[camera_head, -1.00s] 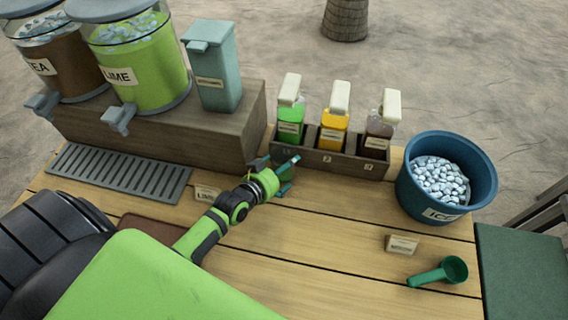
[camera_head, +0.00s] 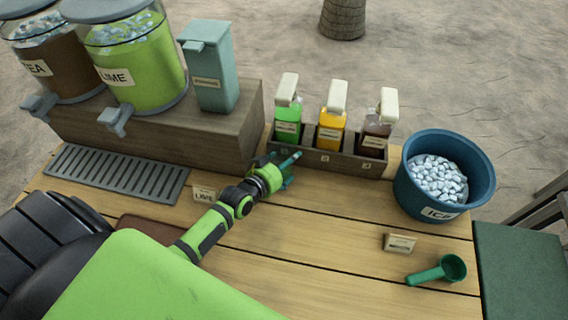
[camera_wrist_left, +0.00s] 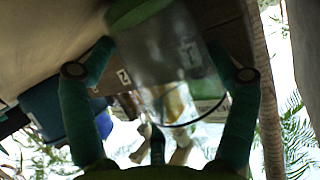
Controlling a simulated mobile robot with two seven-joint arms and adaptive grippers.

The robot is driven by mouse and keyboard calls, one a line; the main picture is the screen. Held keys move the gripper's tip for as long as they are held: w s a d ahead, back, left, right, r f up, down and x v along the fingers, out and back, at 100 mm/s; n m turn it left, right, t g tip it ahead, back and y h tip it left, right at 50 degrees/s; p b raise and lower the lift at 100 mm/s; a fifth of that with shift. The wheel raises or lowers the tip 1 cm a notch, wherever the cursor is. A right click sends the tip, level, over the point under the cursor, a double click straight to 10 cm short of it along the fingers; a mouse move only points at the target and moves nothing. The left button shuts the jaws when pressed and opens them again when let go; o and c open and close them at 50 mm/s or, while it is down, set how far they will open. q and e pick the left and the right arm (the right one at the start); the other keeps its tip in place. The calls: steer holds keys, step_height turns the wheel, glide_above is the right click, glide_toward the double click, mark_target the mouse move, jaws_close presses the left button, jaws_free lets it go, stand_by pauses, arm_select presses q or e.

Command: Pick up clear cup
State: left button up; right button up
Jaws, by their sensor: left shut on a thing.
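The clear cup (camera_wrist_left: 172,60) shows in the left wrist view as a see-through cylinder with a dark rim line. It lies between the two teal fingers of my left gripper (camera_wrist_left: 160,52), which is shut on it. In the head view my left gripper (camera_head: 287,163) is just in front of the bottle rack, over the wooden counter. The cup cannot be made out clearly there, as the gripper and arm cover that spot. My right gripper is not in view.
A bottle rack (camera_head: 327,159) with green, orange and dark bottles stands behind the gripper. A blue ice bucket (camera_head: 418,204) is at right, with a green scoop (camera_head: 452,268) in front. Drink dispensers (camera_head: 150,62) stand back left.

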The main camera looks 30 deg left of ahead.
mark_target(292, 151)
arm_select(q)
steer(key=shift+r, duration=0.7)
step_height(292, 151, up, 2)
steer(key=shift+r, duration=0.25)
steer(key=s+d+r, duration=0.5)
steer(key=d+r, duration=0.2)
steer(key=d, duration=0.3)
steer(key=shift+d+b, duration=0.3)
